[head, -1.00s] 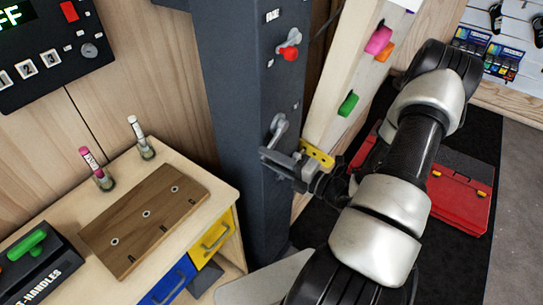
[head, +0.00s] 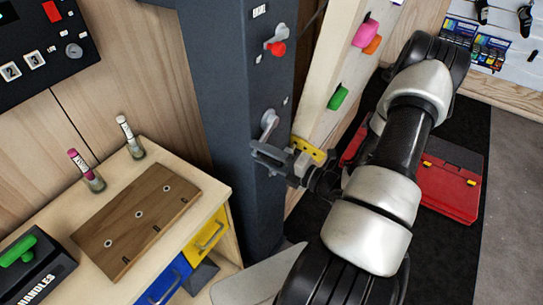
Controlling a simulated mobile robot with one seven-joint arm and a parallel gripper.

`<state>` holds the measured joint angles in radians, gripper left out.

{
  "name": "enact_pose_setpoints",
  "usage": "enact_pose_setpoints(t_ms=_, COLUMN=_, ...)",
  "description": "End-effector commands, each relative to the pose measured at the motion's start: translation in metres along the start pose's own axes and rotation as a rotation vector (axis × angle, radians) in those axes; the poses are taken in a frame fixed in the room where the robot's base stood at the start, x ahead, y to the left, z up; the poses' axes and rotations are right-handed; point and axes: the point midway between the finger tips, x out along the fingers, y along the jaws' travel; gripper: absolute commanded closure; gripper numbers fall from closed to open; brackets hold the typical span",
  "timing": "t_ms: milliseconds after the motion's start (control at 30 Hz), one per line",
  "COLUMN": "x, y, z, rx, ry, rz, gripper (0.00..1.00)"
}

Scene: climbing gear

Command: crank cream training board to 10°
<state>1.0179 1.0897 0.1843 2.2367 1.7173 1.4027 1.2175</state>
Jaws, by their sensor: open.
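The cream training board (head: 352,62) leans beside the dark grey column, with pink, orange and green holds on it. A grey crank (head: 268,124) sits on the column's face below a lever with a red knob (head: 277,48). My gripper (head: 258,153) is open at the column, just below the crank arm. Its fingers overlap the crank's lower end in the picture, so I cannot tell whether they touch it. A yellow piece (head: 309,149) shows at the board's edge behind my gripper. No angle scale is readable.
A wooden bench at left holds a brown block with holes (head: 137,220), two marker tubes, and a black handles box (head: 35,268) with a green handle. A red case (head: 450,185) lies on the black mat at right. A control panel (head: 40,50) hangs on the wall.

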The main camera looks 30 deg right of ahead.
Motion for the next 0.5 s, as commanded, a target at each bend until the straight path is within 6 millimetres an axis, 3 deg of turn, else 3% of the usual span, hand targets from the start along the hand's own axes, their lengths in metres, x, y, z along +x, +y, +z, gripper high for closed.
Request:
enact_pose_setpoints(t_ms=167, x=-0.019, y=-0.001, z=0.001, rx=0.0, ry=-0.004, rz=-0.003, gripper=0.59)
enact_pose_setpoints(t_ms=500, x=-0.101, y=-0.002, z=0.001, rx=-0.001, ry=-0.007, rz=-0.003, gripper=0.59)
